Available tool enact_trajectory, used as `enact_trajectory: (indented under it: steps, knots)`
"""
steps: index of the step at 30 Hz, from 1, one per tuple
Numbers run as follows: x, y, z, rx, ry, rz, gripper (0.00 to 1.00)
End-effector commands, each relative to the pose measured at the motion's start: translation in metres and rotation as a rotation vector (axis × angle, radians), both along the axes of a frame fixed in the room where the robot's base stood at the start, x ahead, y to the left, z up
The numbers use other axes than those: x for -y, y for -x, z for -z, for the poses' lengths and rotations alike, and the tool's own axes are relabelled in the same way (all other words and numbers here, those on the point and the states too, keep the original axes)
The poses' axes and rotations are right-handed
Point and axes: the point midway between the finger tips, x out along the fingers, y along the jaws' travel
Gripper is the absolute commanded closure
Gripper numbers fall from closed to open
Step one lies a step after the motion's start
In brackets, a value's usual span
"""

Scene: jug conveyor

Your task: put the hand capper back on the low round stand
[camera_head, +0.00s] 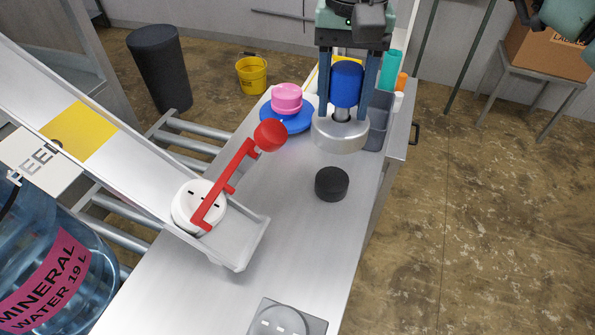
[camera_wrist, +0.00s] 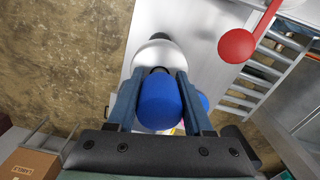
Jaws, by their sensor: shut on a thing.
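The hand capper has a blue rounded handle (camera_head: 347,84) and a wide silver bell (camera_head: 340,137) below it. My gripper (camera_head: 347,112) is shut on the handle, one finger on each side. The capper hangs upright, seemingly above the bench. The wrist view shows the blue handle (camera_wrist: 160,103) between my fingers (camera_wrist: 160,85) and the pale bell (camera_wrist: 156,54) beyond. A low round black stand (camera_head: 331,184) sits on the bench, nearer the head camera than the capper, with nothing on it. In the wrist view only a dark edge shows past the bell.
A silver bench (camera_head: 290,215) is mostly clear around the stand. A red lever (camera_head: 236,170) with a ball end rises at the left from a white cap on a sloping chute (camera_head: 240,250). A pink piece (camera_head: 287,97) rests on a blue disc (camera_head: 299,121). A grey bin (camera_head: 378,128) stands behind right.

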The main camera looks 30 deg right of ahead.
Motion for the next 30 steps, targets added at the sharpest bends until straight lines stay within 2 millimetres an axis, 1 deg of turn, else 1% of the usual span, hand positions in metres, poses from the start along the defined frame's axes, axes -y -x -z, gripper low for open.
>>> enact_trajectory:
  steps: [2,9,17,22,24,30]
  knots:
    - [0.001,0.000,0.005,-0.001,-0.001,0.001,1.00]
    - [0.000,0.001,0.048,-0.002,-0.002,-0.001,1.00]
    - [0.000,0.000,0.071,0.000,-0.001,0.000,1.00]
    - [0.000,0.001,0.094,-0.002,-0.001,0.000,1.00]
    - [0.000,0.000,0.099,0.001,-0.001,0.000,1.00]
    - [0.000,0.000,0.100,0.001,0.000,0.000,1.00]
